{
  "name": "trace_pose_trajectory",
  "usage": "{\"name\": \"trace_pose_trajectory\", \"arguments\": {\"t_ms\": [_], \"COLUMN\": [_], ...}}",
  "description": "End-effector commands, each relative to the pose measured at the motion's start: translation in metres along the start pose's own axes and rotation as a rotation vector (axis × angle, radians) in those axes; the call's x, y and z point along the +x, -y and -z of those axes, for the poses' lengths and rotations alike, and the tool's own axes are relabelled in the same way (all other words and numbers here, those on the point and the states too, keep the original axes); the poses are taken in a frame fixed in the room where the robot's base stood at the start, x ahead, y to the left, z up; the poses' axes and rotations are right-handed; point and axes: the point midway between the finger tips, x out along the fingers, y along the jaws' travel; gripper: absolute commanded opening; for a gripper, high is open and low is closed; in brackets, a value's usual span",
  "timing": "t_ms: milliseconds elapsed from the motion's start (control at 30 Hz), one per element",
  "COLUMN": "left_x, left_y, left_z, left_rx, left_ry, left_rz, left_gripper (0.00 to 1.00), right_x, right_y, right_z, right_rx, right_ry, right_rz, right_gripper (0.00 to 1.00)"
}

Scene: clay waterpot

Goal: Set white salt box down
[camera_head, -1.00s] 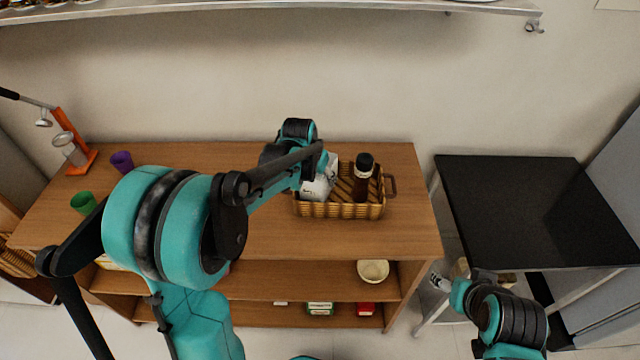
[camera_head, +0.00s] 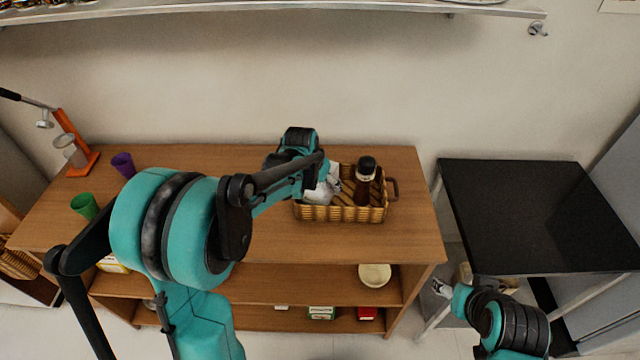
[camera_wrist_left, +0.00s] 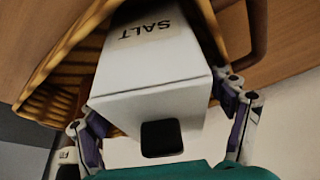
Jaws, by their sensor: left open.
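The white salt box (camera_head: 318,194), lettered SALT, is in the left part of the wicker basket (camera_head: 345,213), partly hidden by my left arm. In the left wrist view the salt box (camera_wrist_left: 155,75) stands between the spread fingers of my left gripper (camera_wrist_left: 160,125). The left finger has a visible gap to the box; the right finger is close to its side, and I cannot tell if it touches. In the head view my left gripper (camera_head: 331,181) is at the basket, mostly hidden behind its arm. My right gripper (camera_head: 440,287) is low beside the black table, too small to read.
A dark bottle (camera_head: 365,185) stands in the basket right of the box. A purple cup (camera_head: 123,164), a green cup (camera_head: 85,206) and an orange stand (camera_head: 75,140) are on the left of the wooden table (camera_head: 415,225). A bowl (camera_head: 374,275) sits on the shelf below.

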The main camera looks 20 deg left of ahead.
Motion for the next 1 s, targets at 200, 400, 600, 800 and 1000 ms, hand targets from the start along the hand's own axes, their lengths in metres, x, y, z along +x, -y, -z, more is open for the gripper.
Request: {"name": "trace_pose_trajectory", "arguments": {"t_ms": [200,400,600,800,1000], "left_x": [-0.045,-0.088,-0.113,-0.137,-0.182], "left_y": [0.0,0.0,0.0,-0.008,-0.029], "left_z": [0.001,0.001,0.0,-0.017,-0.077], "left_rx": [-0.001,-0.001,0.0,-0.013,-0.056], "left_ry": [0.0,0.0,0.0,-0.019,-0.091], "left_rz": [0.0,0.0,0.0,0.01,0.041], "left_gripper": [0.82,0.82,0.82,0.82,0.82], "right_x": [-0.015,-0.027,-0.033,-0.033,-0.033], "right_y": [0.0,0.0,0.0,0.0,0.0], "right_z": [0.011,0.019,0.023,0.024,0.024], "right_rx": [0.0,0.0,0.0,0.0,0.0], "right_ry": [0.0,0.0,0.0,0.0,0.0], "right_rz": [0.0,0.0,0.0,0.0,0.0], "right_gripper": [0.63,0.63,0.63,0.63,0.63]}}
